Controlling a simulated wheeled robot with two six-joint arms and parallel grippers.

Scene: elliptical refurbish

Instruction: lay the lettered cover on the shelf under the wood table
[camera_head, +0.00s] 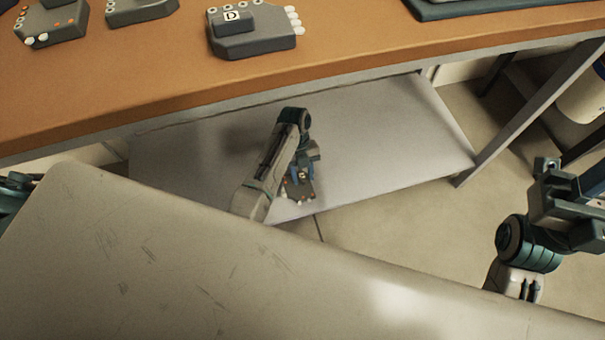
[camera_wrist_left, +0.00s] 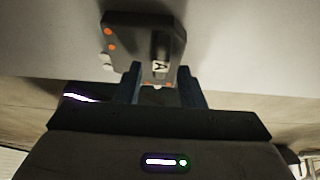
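A dark grey cover (camera_head: 299,187) with a small raised handle is over the front part of the grey shelf (camera_head: 390,130) under the wood table (camera_head: 350,45). My left gripper (camera_head: 308,160) reaches in at it. In the left wrist view, the cover (camera_wrist_left: 128,40) shows orange dots and a white letter, perhaps A, on its handle. The fingers of my left gripper (camera_wrist_left: 160,82) stand apart beside the handle's near end, with gaps on both sides. I cannot tell whether the cover rests flat on the shelf. My right gripper (camera_head: 570,195) is at the right, away from the shelf; its fingertips are unclear.
On the tabletop are a grey block lettered D (camera_head: 250,38), two similar blocks (camera_head: 52,22) (camera_head: 138,10) and a dark tray (camera_head: 480,8). A large pale scratched surface (camera_head: 170,260) fills the foreground. A table leg (camera_head: 530,110) stands right of the shelf. Most of the shelf is bare.

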